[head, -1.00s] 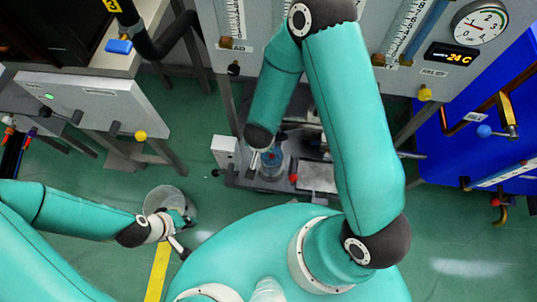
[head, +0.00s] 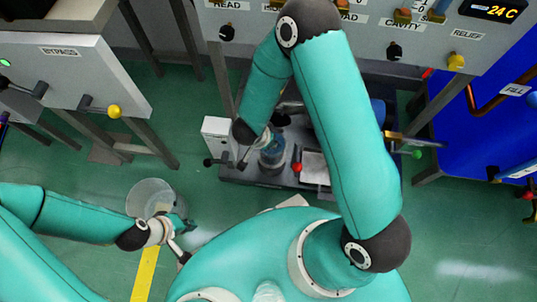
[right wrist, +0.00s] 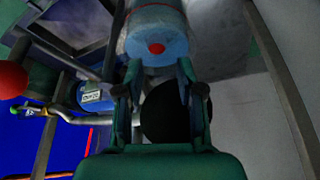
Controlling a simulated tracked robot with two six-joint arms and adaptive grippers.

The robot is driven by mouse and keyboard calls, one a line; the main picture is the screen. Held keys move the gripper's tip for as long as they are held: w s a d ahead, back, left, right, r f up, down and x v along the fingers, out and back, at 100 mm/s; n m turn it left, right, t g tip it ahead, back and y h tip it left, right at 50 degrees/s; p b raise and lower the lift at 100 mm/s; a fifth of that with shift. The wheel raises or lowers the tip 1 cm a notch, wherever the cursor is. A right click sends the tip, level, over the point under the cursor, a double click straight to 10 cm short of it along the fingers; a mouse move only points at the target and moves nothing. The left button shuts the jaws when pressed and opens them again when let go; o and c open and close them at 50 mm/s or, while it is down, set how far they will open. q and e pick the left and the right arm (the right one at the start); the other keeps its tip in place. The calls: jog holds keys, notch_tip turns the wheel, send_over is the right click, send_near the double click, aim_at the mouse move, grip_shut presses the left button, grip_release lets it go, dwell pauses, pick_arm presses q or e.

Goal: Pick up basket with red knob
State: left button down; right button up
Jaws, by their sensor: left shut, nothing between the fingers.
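The basket with the red knob appears in the right wrist view as a pale blue, see-through cylinder (right wrist: 157,22) with a round red knob (right wrist: 156,48) facing me. My right gripper (right wrist: 160,82) is open, with its two fingers just below the knob in the picture and nothing between them. In the head view a blue cylinder (head: 272,153) stands on the dark low unit, beside the end of my right arm. My right fingers are mostly hidden there by the arm. My left gripper (head: 182,240) is shut and empty, near the clear bucket.
A clear bucket (head: 148,199) stands on the green floor at the left. A grey labelled panel (head: 380,45) and blue cabinet (head: 480,130) stand behind. Open floor lies at lower right.

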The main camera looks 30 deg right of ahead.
jog(key=shift+b+x, duration=0.3)
jog(key=shift+x, duration=0.8)
jog(key=b+x, duration=0.1)
jog(key=x, duration=0.1)
jog(key=b+x, duration=0.2)
jog(key=shift+s+f, duration=0.15)
jog(key=shift+s, duration=0.1)
jog(key=shift+w+d+f, duration=0.15)
jog(key=shift+f, duration=0.25)
grip_shut()
